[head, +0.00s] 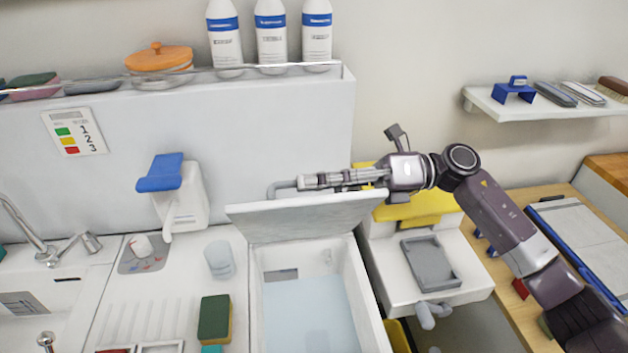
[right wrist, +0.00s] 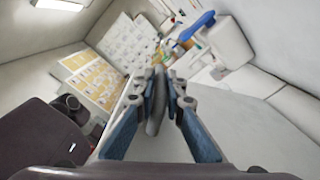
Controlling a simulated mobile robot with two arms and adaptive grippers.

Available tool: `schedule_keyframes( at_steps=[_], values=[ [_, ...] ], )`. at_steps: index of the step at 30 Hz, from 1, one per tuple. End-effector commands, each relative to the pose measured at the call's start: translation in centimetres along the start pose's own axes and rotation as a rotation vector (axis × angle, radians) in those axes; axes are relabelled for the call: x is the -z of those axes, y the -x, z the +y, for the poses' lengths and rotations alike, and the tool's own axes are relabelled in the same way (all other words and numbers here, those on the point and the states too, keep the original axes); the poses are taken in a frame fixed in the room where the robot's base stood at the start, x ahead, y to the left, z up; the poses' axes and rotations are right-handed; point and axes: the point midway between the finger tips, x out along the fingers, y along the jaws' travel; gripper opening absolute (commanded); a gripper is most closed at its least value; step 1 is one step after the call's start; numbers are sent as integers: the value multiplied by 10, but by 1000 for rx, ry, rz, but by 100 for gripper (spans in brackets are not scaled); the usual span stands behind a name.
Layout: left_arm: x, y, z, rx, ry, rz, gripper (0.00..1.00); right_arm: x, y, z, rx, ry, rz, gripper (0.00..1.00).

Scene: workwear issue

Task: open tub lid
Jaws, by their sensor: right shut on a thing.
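The white tub (head: 366,290) stands in the middle of the head view, with pale blue water inside. Its white lid (head: 290,222) is raised and tilted at the back of the tub, so the inside is open to view. My right gripper (head: 308,182) is at the lid's upper edge, shut on the grey lid handle (head: 282,187). In the right wrist view the handle (right wrist: 155,103) shows between the blue-padded fingers. My left gripper is not in view.
A ledge with white bottles (head: 271,35) runs behind. A yellow and white machine (head: 425,250) stands close on the right.

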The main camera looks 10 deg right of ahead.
Motion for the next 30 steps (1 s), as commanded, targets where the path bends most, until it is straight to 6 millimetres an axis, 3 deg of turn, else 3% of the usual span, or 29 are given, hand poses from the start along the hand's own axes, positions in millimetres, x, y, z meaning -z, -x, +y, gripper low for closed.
schedule_keyframes(
  at_steps=[7,18,30],
  values=[
    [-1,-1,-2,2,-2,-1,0,-7,0,-3,-2,-22,-1,0],
    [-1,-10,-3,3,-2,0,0,-63,-1,-34,-3,-239,-1,0],
    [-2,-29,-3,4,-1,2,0,-103,-2,-68,-3,-421,-1,0]
  ],
)
